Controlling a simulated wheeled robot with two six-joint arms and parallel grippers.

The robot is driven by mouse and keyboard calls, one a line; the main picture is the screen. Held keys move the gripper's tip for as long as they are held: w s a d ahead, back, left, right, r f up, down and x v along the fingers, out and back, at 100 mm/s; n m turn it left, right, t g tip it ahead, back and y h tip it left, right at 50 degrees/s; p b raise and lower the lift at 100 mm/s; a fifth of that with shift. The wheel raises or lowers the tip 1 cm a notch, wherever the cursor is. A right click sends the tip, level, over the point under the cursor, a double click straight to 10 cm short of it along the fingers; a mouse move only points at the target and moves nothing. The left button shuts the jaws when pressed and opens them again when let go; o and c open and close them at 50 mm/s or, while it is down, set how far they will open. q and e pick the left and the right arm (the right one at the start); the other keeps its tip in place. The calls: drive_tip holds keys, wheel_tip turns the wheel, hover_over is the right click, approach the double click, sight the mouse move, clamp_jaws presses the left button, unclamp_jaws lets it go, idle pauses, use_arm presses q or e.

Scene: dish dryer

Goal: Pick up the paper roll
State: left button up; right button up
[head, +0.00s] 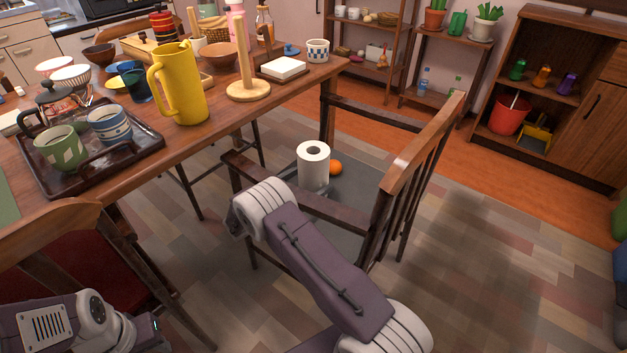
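The white paper roll (313,176) stands upright on the seat of a wooden armchair (348,206), its dark core hole facing up. An orange fruit (335,167) sits just behind it to the right. My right arm reaches up from the bottom in front of the chair, and its bend is close to the chair's near armrest, below and left of the roll. My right gripper is not visible. My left arm is at the bottom left corner, and its gripper is not visible either. Neither arm is seen touching the roll.
The table (200,142) at the left holds a wooden roll stand (248,91), a yellow pitcher (180,85) and a dark tray (97,172) with cups. The chair's armrests and slatted back (425,140) surround the seat.

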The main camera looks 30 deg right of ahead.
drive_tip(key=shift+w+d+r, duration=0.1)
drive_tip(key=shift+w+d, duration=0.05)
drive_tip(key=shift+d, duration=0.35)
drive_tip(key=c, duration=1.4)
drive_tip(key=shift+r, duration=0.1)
